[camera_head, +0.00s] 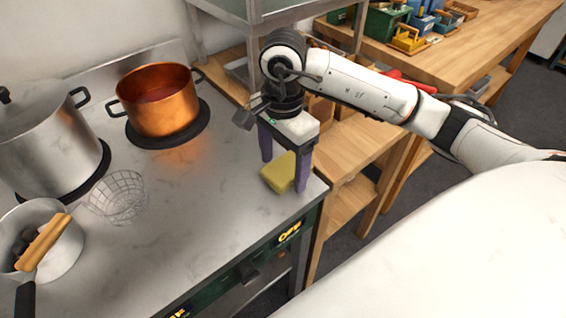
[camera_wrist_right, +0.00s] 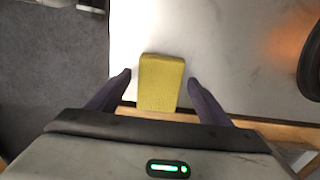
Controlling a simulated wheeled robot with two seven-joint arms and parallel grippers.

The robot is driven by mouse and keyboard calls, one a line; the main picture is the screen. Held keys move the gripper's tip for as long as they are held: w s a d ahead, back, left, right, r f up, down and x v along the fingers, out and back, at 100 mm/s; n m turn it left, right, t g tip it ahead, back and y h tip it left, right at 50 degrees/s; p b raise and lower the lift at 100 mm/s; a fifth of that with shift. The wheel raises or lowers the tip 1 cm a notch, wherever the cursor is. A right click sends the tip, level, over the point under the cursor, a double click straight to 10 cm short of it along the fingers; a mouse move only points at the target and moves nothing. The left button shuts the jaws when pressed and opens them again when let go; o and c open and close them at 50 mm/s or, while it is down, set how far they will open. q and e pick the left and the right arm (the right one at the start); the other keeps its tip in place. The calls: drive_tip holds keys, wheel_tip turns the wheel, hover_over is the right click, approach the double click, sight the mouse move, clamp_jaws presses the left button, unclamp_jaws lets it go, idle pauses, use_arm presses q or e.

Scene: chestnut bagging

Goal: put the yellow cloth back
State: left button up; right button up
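The yellow cloth (camera_head: 278,174) is a flat, folded block lying on the steel counter near its right edge. It also shows in the right wrist view (camera_wrist_right: 161,80), centred in front of my right gripper. My right gripper (camera_head: 284,173) points down over the cloth with its purple fingers apart. In the right wrist view the fingertips (camera_wrist_right: 159,77) stand on either side of the cloth, with a visible gap on both sides. It holds nothing. My left gripper is not in view.
A copper pot (camera_head: 160,103) and a large steel pot (camera_head: 45,145) stand on the hobs. A wire basket (camera_head: 119,196) and a small pan (camera_head: 62,252) are at the left. A shelf post rises behind the gripper. The counter front (camera_head: 200,240) is clear.

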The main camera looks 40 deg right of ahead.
sight(283, 170)
drive_tip(key=shift+r, duration=0.25)
wheel_tip(283, 170, up, 12)
drive_tip(key=p, duration=0.1)
drive_tip(key=shift+f, duration=0.1)
idle(0.7)
